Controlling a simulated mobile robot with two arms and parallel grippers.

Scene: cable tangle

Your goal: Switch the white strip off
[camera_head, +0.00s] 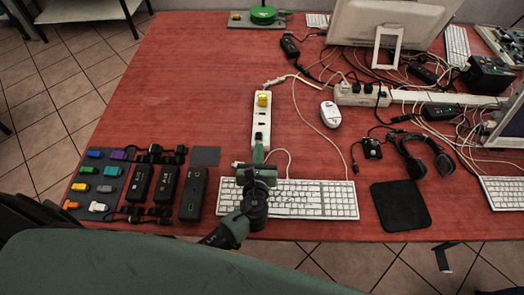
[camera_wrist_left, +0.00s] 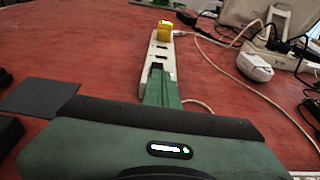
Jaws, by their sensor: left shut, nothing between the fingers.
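A white power strip (camera_head: 262,117) lies lengthwise on the red table, behind the white keyboard (camera_head: 316,199). A yellow plug (camera_head: 263,99) sits at its far end, with dark sockets nearer. A dark switch (camera_head: 259,136) shows at its near end. My left gripper (camera_head: 258,150) is shut and empty, its green fingertips over the near end of the strip beside the switch. In the left wrist view the fingers (camera_wrist_left: 160,82) cover part of the strip (camera_wrist_left: 160,52). I cannot tell whether they touch it or how the switch is set. My right gripper is not in view.
A second white strip (camera_head: 362,95) with plugs and tangled cables lies to the right. A white mouse (camera_head: 331,114) is near it. Black adapters (camera_head: 166,186) and a grey mat with coloured plugs (camera_head: 87,187) stand left. Bare table lies left of the strip.

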